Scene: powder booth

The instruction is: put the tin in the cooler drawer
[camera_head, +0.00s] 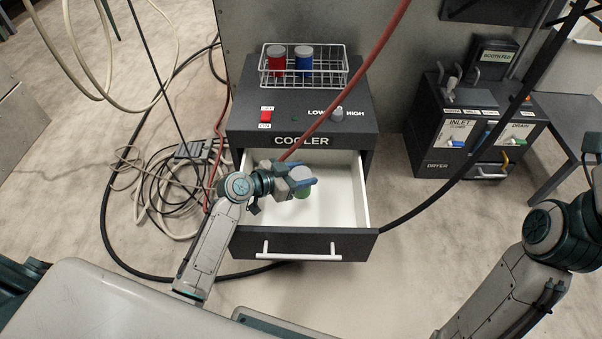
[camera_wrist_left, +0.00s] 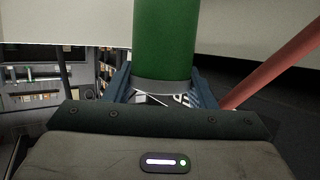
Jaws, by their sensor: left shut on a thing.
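The cooler (camera_head: 300,118) is a dark box with its drawer (camera_head: 345,195) pulled open, showing a white inside. My left gripper (camera_head: 303,184) is over the open drawer. It is shut on a green tin (camera_head: 301,191), of which only part shows in the head view. In the left wrist view the green tin (camera_wrist_left: 164,40) stands between the blue fingers, with a pale metal end near them. I cannot tell whether the tin touches the drawer floor. My right arm shows at the right edge of the head view, but its gripper is out of view.
A wire rack (camera_head: 325,78) on the cooler holds a red tin (camera_head: 277,62) and a blue tin (camera_head: 304,62). A red hose (camera_head: 350,83) crosses over the cooler. A dryer (camera_head: 462,135) stands to the right. Cables (camera_head: 165,190) lie on the floor at left.

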